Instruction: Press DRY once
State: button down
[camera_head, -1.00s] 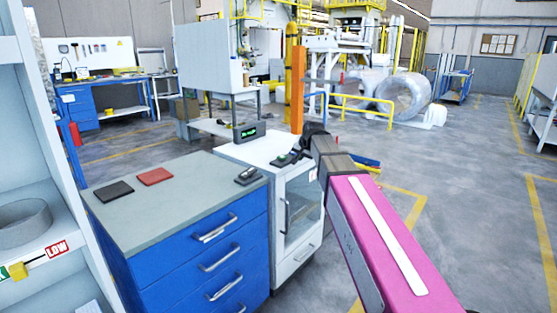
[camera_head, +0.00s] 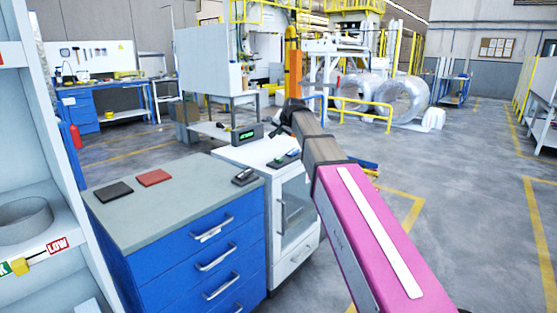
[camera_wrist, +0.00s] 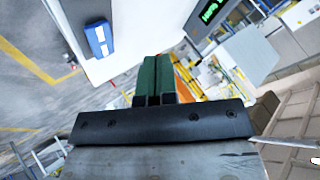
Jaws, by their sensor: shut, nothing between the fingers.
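The white cabinet (camera_head: 232,156) carries a small display box (camera_head: 247,134) with green characters. I cannot read a DRY label on either. My gripper (camera_head: 284,130) is above the back of the cabinet top, right of the display, apart from the buttons. In the wrist view its dark green fingers (camera_wrist: 155,78) are shut together and empty. The blue unit (camera_wrist: 98,38) shows at upper left there, and the display (camera_wrist: 209,13) at upper right.
A shelf (camera_head: 50,215) holding a grey ring (camera_head: 24,218) is at far left. Floor at right is open.

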aim_at(280, 158)
jog(key=shift+f, duration=4.3)
jog(key=shift+f, duration=0.1)
jog(key=shift+f, duration=0.3)
jog(key=shift+f, duration=0.6)
jog(key=shift+r, duration=1.05)
jog(key=shift+r, duration=2.5)
